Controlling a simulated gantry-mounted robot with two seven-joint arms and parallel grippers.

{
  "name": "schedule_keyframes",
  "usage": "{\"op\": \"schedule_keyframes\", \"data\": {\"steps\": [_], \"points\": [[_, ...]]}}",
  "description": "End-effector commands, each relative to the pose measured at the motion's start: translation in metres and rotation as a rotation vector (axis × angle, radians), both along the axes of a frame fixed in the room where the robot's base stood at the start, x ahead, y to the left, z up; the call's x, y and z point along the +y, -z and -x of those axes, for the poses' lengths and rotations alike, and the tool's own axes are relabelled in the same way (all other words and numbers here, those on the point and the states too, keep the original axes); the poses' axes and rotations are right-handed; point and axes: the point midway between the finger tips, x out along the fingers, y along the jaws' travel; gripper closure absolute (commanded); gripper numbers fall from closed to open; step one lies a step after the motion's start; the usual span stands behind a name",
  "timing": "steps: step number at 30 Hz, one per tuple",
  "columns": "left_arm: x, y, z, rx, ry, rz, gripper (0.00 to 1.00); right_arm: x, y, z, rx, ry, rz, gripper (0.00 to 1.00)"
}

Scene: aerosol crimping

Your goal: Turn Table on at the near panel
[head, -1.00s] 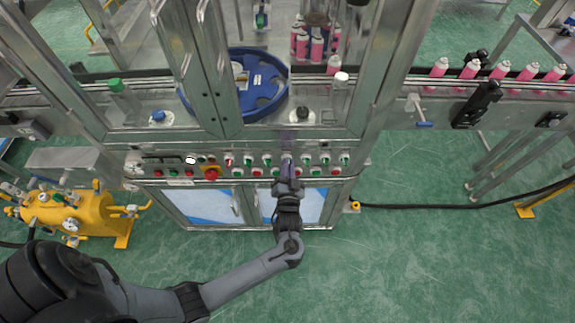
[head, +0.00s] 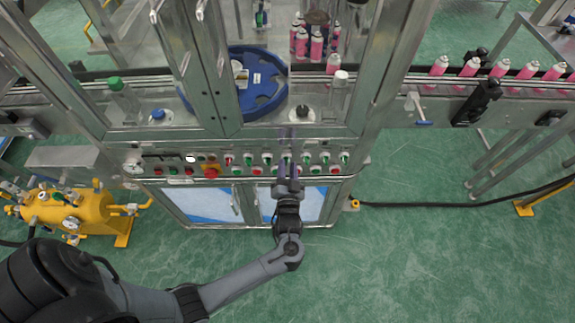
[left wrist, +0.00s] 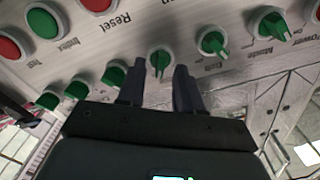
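The near panel (head: 218,170) is a long strip of knobs and buttons below the glass doors. My left gripper (head: 287,167) is at its middle, with its two fingers pointing at it. In the left wrist view the dark fingers (left wrist: 158,72) are apart, with nothing held between them. A green knob (left wrist: 160,62) sits just beyond and between the fingertips, its handle nearly upright in the picture. The green knobs to its right, by the Mode and Power labels, have slanted handles. I cannot read a Table label. My right gripper is not in view.
A red button on yellow (head: 211,172) is left of my gripper on the panel. A blue round table (head: 262,102) is behind the glass. Pink cans (head: 500,69) stand on the conveyor at right. A yellow tank (head: 65,212) stands at left; the floor (head: 430,260) at right is mostly clear.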

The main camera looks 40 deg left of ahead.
Motion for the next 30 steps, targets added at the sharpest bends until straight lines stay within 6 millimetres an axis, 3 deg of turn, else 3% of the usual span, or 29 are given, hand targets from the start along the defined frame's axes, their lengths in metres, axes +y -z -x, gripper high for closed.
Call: {"op": "schedule_keyframes", "data": {"steps": [15, 30], "points": [[-0.055, 0.001, 0.061, 0.002, 0.001, 0.003, 0.65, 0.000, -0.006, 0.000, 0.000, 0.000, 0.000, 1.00], [-0.065, 0.000, 0.072, 0.000, 0.000, 0.002, 0.65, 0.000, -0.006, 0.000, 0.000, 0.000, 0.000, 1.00]]}}
